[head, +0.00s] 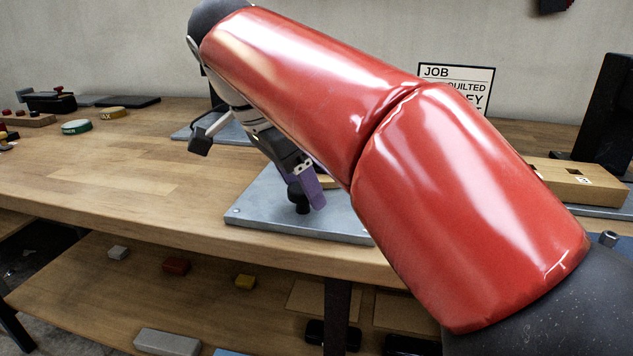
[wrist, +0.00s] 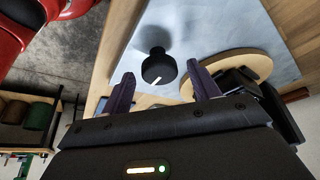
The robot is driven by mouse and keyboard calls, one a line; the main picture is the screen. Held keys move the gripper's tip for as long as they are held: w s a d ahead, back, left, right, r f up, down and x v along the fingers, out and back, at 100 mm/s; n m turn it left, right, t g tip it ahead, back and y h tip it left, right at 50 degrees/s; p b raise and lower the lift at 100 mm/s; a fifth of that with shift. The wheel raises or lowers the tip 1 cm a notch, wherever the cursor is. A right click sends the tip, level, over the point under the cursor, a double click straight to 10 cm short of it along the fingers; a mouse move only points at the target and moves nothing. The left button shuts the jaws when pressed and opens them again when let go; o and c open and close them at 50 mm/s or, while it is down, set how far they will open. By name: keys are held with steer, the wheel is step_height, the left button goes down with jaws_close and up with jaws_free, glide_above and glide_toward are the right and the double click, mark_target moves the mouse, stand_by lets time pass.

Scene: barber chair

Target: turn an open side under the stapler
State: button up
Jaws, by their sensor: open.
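In the wrist view, a black round knob (wrist: 158,66) with a white pointer line stands on a grey metal plate (wrist: 215,28). My gripper (wrist: 163,80) is open, with one purple finger on each side of the knob and nothing visibly clamped. I cannot tell whether either finger touches it. A round wooden disc (wrist: 232,63) lies to the right, partly behind my right finger. Black parts overlap it; I cannot tell whether they belong to the stapler. In the head view, my gripper (head: 307,190) is beside the knob (head: 298,200) on the plate (head: 262,207); my red arm hides much behind it.
The wooden bench (head: 120,180) is largely clear at left. A green roll (head: 76,127) and a yellow roll (head: 113,113) lie farther back. A wooden block (head: 560,183) is at right, and a JOB sign (head: 455,77) stands behind my arm. Small blocks lie on the lower shelf.

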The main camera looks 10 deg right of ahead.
steer(key=shift+c, duration=0.2)
steer(key=c, duration=0.9)
steer(key=shift+n, duration=0.3)
steer(key=n+t+y, duration=0.1)
steer(key=n, duration=0.2)
steer(key=shift+s+d+n, duration=0.1)
steer(key=shift+n, duration=0.2)
steer(key=n, duration=0.2)
steer(key=n+t+y, duration=0.1)
steer(key=n, duration=0.1)
steer(key=shift+d+n+y, duration=0.1)
steer(key=shift+n+y, duration=0.2)
steer(key=n, duration=0.2)
steer(key=n+y, duration=0.1)
steer(key=n, duration=0.1)
steer(key=shift+d+t+y, duration=0.1)
steer(key=shift+t+y, duration=0.2)
steer(key=shift+d+n+y+p, duration=0.1)
steer(key=shift+n+y+p, duration=0.7)
steer(key=shift+n, duration=1.7)
